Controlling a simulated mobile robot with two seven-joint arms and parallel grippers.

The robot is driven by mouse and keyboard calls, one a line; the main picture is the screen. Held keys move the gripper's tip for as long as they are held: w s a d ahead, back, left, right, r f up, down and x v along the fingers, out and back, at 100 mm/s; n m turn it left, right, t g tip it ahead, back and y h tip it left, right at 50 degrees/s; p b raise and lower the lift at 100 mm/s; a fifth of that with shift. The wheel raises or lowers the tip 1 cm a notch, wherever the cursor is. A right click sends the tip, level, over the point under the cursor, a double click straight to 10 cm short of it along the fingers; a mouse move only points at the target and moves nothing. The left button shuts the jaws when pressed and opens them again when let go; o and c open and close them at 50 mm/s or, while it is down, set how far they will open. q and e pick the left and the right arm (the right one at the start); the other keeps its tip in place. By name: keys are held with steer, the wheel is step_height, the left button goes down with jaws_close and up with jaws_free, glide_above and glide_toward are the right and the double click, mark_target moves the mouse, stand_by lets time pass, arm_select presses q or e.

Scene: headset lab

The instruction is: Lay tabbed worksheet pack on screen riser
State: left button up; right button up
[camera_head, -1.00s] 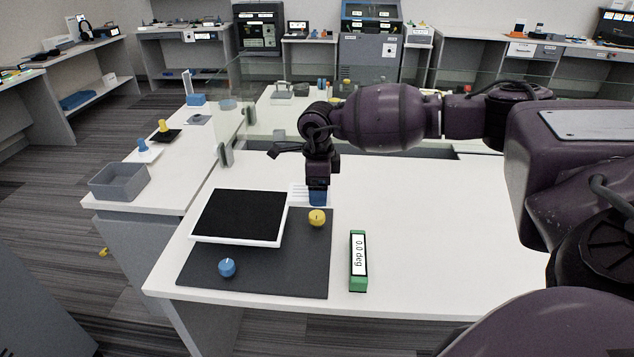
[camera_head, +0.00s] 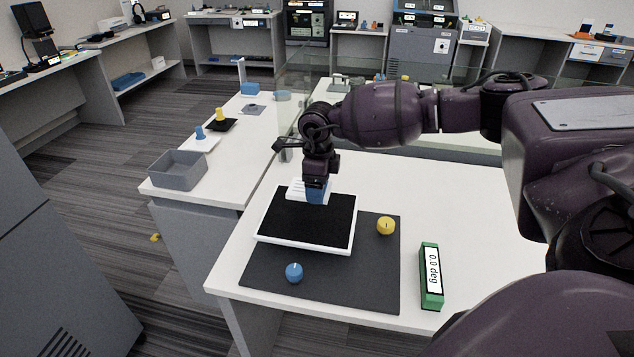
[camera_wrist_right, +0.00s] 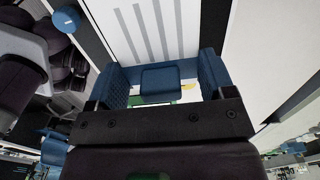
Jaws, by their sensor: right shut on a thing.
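The worksheet pack (camera_head: 296,189) is white with grey stripes, and it also shows in the right wrist view (camera_wrist_right: 150,28). My right gripper (camera_head: 317,198) is shut on its blue tab (camera_wrist_right: 160,79), which sits between the blue fingers in the wrist view. The screen riser (camera_head: 312,222) is a low platform with a black top and white rim. The pack and gripper are at the riser's back edge; the arm and fingers hide part of the pack. I cannot tell whether the pack touches the riser. My left gripper is not in view.
The riser stands on a dark grey mat (camera_head: 340,284) with a blue knob (camera_head: 294,273) and a yellow knob (camera_head: 385,226). A green level (camera_head: 431,276) reading 0.0 deg lies to the right. A grey bin (camera_head: 177,170) stands on the left table. A glass panel is behind.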

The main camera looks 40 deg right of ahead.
mark_target(317, 215)
step_height(317, 215, down, 3)
steer(key=shift+r+b, duration=0.1)
steer(key=shift+b, duration=0.45)
steer(key=shift+w+f+b, duration=0.1)
steer(key=shift+f+b, duration=0.6)
steer(key=shift+f, duration=0.8)
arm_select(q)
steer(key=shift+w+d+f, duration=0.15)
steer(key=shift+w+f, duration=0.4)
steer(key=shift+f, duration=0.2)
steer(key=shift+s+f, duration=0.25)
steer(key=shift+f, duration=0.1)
arm_select(e)
steer(key=shift+f, duration=0.25)
steer(key=shift+f, duration=0.4)
steer(key=o, duration=0.9)
